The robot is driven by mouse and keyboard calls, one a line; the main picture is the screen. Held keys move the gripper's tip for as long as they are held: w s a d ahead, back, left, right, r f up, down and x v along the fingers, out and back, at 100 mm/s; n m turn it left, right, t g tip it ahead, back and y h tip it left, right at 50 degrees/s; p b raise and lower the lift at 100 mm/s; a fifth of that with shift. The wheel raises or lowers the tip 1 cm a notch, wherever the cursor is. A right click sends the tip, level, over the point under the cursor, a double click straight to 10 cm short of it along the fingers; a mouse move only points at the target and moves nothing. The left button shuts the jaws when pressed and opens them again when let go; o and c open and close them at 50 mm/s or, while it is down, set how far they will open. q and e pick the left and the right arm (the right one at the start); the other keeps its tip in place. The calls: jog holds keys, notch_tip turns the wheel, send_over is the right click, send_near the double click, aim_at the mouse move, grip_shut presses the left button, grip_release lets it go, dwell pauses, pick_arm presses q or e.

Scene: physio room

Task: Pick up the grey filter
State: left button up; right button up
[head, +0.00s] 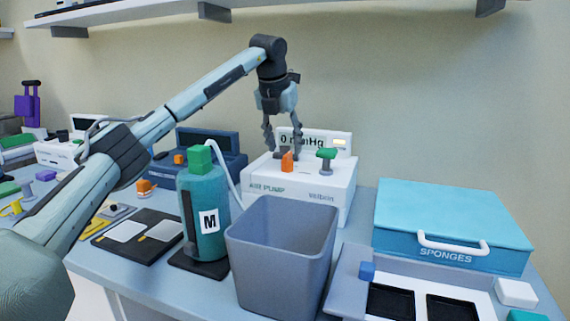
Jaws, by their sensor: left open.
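My left gripper (284,147) points down over the top of the white air pump (300,187), its two dark fingers apart with nothing seen held between them. An orange upright piece (287,162) stands on the pump just below the fingertips, and a green T-shaped knob (326,158) stands to its right. I cannot clearly make out a grey filter; a small dark grey patch by the left fingertip may be part of the finger or of something on the pump. My right gripper is not in view.
A grey open bin (280,245) and a teal bottle marked M (203,215) stand in front of the pump. A blue sponges box (450,225) is at right. A dark blue device (210,148) is behind the bottle. A shelf (130,14) hangs above.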

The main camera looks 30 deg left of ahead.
pick_arm(q)
jog(key=c, duration=1)
jog(key=shift+r, duration=0.1)
